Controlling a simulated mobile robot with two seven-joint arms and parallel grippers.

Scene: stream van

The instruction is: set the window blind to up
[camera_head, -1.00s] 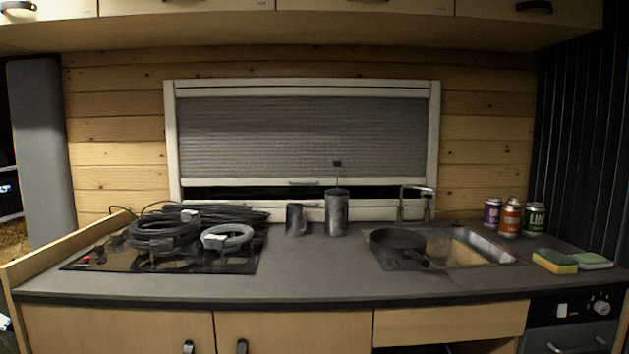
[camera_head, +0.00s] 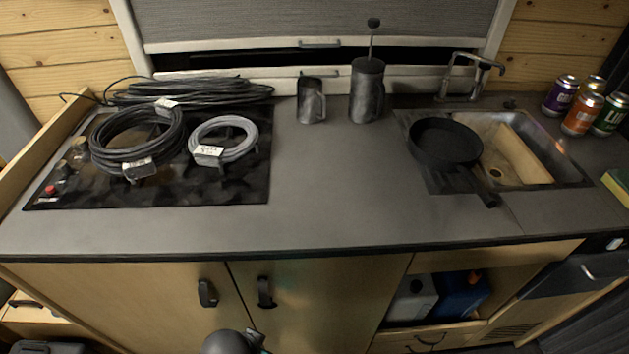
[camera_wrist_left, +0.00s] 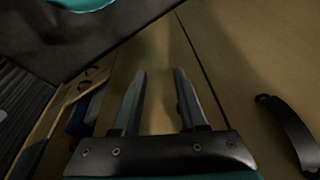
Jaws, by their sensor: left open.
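The grey pleated window blind (camera_head: 240,22) hangs at the top of the head view. It is mostly lowered, and its pale bottom rail (camera_head: 230,46) carries a small grey handle (camera_head: 320,44). A narrow dark strip of window shows under the rail, above the lower frame. The blind's top is out of view. My left gripper (camera_wrist_left: 160,72) is open and empty in the left wrist view, in front of wooden cabinet doors and away from the blind. My right gripper is not in view.
A dark mug (camera_head: 311,100) and a tall canister (camera_head: 367,90) with an upright rod stand before the window. Coiled cables (camera_head: 138,140) cover the hob at left. A pan (camera_head: 445,142) lies over the sink edge, beside the tap (camera_head: 472,72). The front middle counter is clear.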

